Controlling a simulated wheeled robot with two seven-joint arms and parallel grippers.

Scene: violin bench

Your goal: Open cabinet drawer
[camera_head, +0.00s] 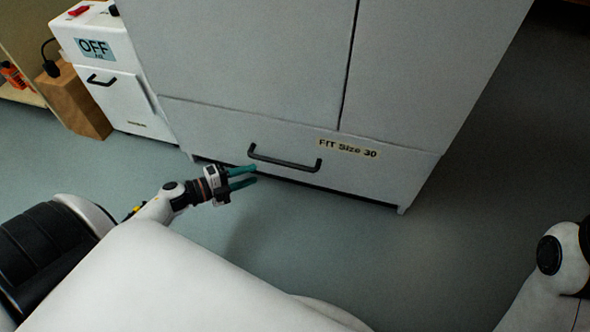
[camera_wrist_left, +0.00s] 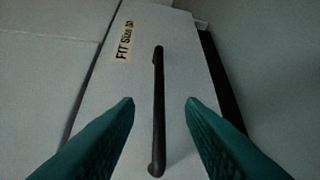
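The cabinet drawer (camera_head: 225,122) is the wide light-grey front at the bottom of the tall cabinet, and it looks closed. Its black bar handle (camera_head: 284,163) is at the middle of the front, left of a label reading "FIT Size 30" (camera_head: 347,148). My left gripper (camera_head: 250,176) is open, with teal fingers pointing at the handle's left end. In the left wrist view the handle (camera_wrist_left: 158,110) lies between the two spread fingertips (camera_wrist_left: 160,102), with a gap on each side and no contact visible. My right gripper is out of view; only part of my right arm shows at the right edge.
Two large cabinet doors (camera_head: 240,50) are above the drawer. A white unit marked "OFF" (camera_head: 125,98) with its own black handle stands at the left, beside a brown wooden block (camera_head: 75,105). The grey floor (camera_head: 440,270) in front and to the right is clear.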

